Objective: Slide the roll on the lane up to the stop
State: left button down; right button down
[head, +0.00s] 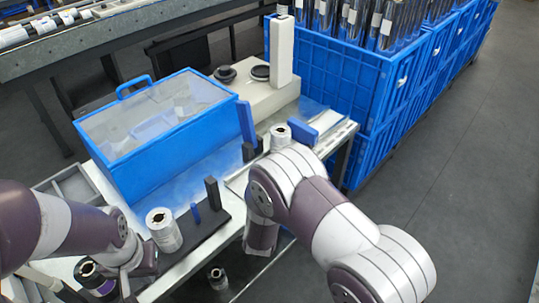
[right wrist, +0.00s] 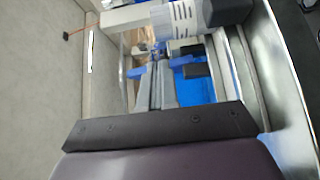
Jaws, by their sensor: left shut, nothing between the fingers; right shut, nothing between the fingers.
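A silver-white roll (head: 163,230) stands upright at the left end of a black base (head: 213,237) that carries dark and blue upright blocks. Another pale roll (head: 281,137) stands farther back beside a blue plate (head: 302,134), near a pale metal strip (head: 337,137); my right arm partly hides its surroundings. I cannot tell which surface is the lane or which block is the stop. My left gripper (head: 138,268) is shut and empty, low at the left, near the front roll. My right gripper (right wrist: 155,72) is shut and empty in the right wrist view; my arm hides it in the head view.
A blue box with a clear lid (head: 158,165) fills the left of the table. Blue crates (head: 350,90) with upright rolls stand behind. A dark-ended roll (head: 93,272) is at the lower left. Another dark-topped roll (head: 217,278) is below the table edge. Floor at right is clear.

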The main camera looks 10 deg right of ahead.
jog(key=s+n+y+b, duration=0.1)
jog(key=s+y, duration=0.1)
jog(key=s, duration=0.2)
send_near(277, 139)
jog(key=w, duration=0.1)
jog(key=w+a, duration=0.2)
jog(key=shift+w+a+f+b, duration=0.1)
jog(key=shift+w+f+b, duration=0.2)
jog(key=shift+w+b, duration=0.05)
jog(key=w+d, duration=0.2)
jog(key=shift+w+d, duration=0.15)
jog(key=shift+d, duration=0.2)
jog(key=shift+w+d, duration=0.2)
jog(key=shift+d, duration=0.05)
jog(key=w+d, duration=0.1)
jog(key=d, duration=0.1)
jog(key=w+d+b, duration=0.1)
jog(key=w+d, duration=0.1)
jog(key=shift+w+d, duration=0.1)
jog(key=shift+d, duration=0.2)
